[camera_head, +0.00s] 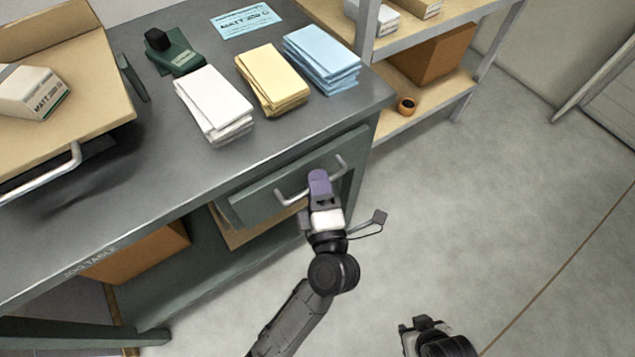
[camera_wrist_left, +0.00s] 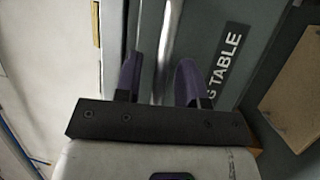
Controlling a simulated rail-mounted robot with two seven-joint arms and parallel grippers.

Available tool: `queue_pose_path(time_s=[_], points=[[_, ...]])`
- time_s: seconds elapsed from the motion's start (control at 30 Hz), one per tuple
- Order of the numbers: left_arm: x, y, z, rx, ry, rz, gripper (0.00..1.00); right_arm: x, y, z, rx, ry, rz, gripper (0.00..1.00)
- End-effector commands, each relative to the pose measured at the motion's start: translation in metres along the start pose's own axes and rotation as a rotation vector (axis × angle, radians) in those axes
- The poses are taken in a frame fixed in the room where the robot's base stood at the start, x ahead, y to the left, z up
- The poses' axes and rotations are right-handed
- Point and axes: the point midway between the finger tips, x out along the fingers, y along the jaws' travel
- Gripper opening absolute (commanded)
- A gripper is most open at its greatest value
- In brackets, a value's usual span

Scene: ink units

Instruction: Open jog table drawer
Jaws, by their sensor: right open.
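The jog table (camera_head: 150,180) has a grey top and a green drawer (camera_head: 265,200) under its right end. The drawer front carries a pale bar handle (camera_head: 341,163). My left gripper (camera_head: 319,180) is at the middle of this handle, its purple fingers hiding part of it. In the left wrist view the handle (camera_wrist_left: 165,45) runs between the two fingers (camera_wrist_left: 159,80), which stand apart with a gap beside the bar, so the gripper looks open around it. My right gripper (camera_head: 421,324) is open and empty, low over the floor, away from the table.
White (camera_head: 214,103), yellow (camera_head: 272,78) and blue (camera_head: 322,58) paper stacks lie on the table top near a dark green device (camera_head: 172,52). A shelf rack (camera_head: 425,105) stands at the right. Floor (camera_head: 480,200) in front of the drawer is clear.

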Motion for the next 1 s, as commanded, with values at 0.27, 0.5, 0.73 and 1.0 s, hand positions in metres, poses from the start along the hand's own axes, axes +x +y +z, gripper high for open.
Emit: queue_pose_path(time_s=[0.27, 0.5, 0.73, 1.0], points=[[0.0, 0.0, 0.0, 0.0, 0.0, 0.0, 0.17, 0.0, 0.001, 0.001, -0.005, -0.001, 0.004, 0.43], [0.0, 0.0, 0.0, -0.001, 0.0, 0.0, 0.0, 0.0, 0.001, 0.0, -0.003, -0.001, 0.002, 0.43], [0.0, 0.0, 0.0, -0.001, 0.0, 0.0, 0.0, 0.0, -0.001, 0.0, 0.002, -0.001, -0.002, 0.43], [-0.013, 0.005, -0.003, 0.0, -0.001, -0.003, 0.0, -0.011, -0.002, -0.003, 0.007, -0.002, -0.007, 0.43]])
